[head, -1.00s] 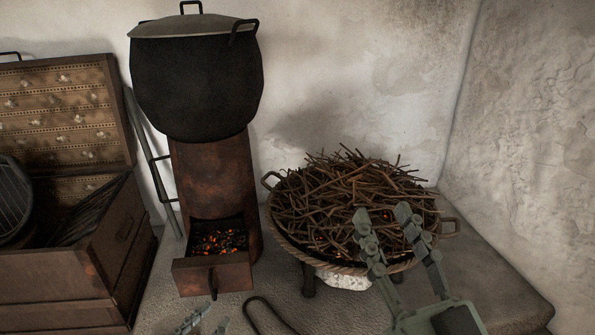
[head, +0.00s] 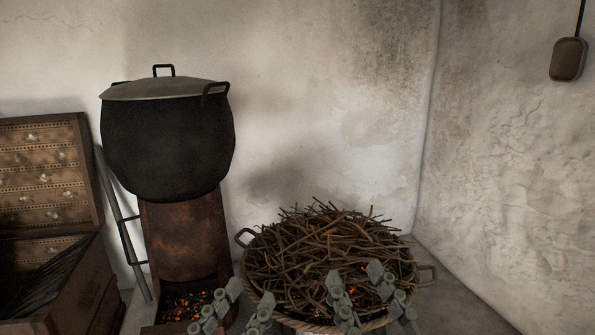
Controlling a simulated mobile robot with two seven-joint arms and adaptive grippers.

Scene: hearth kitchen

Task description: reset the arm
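My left gripper (head: 249,296) is at the bottom of the head view, between the stove and the basin of twigs. Its two fingers are apart with nothing seen between them. My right gripper (head: 354,277) is to its right, in front of the basin of twigs (head: 325,250). Its fingers are also apart, and only twigs and basin rim show behind them. Whether the fingers touch the basin cannot be told. The palms of both grippers are cut off by the lower picture edge.
A large black lidded pot (head: 168,145) stands on a rusty stove (head: 187,240) with glowing embers (head: 185,303) low down. An open wooden chest (head: 85,295) is at the left. Plaster walls close off the back and right. Bare ledge (head: 450,290) shows right of the basin.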

